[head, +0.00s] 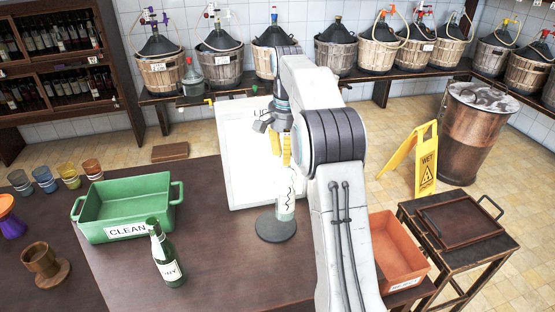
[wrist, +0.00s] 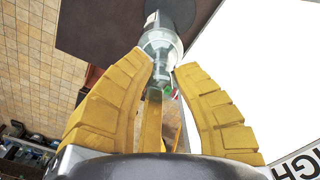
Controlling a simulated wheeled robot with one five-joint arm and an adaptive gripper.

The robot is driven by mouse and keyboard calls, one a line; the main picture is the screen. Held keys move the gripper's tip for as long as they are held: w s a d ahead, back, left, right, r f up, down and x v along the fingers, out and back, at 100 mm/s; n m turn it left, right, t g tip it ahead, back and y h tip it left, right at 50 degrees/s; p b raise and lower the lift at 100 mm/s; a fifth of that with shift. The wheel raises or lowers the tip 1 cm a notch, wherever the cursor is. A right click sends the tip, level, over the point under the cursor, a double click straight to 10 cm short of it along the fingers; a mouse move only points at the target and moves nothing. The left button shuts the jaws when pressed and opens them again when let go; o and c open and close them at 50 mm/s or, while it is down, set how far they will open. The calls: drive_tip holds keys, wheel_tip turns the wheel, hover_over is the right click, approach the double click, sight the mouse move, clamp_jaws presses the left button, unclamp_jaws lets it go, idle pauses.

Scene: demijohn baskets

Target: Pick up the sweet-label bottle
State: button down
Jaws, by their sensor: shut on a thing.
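My gripper (head: 285,158) has yellow fingers and points down over the dark table; it is shut on a pale clear bottle (head: 286,190). The bottle looks upright, its white label showing a dark squiggle I cannot read. A dark round disc (head: 274,232) is beneath it; I cannot tell whether they touch. In the wrist view, the bottle's neck (wrist: 160,47) sits between the fingertips (wrist: 163,72). A green bottle (head: 165,256) stands at the table's front, its white label partly readable as "RY".
A green "CLEAN" crate (head: 124,228) stands left of the green bottle. Several cups and a wooden goblet (head: 42,262) are at far left. A bright white panel (head: 238,150) stands behind the held bottle. An orange tray (head: 393,250) is right of my arm.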

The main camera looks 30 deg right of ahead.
drive_tip(key=s+d+r, duration=0.5)
drive_tip(key=s+d, duration=0.1)
drive_tip(key=shift+d+r, duration=0.2)
drive_tip(key=shift+d, duration=0.1)
drive_tip(key=shift+s, duration=0.1)
idle(0.5)
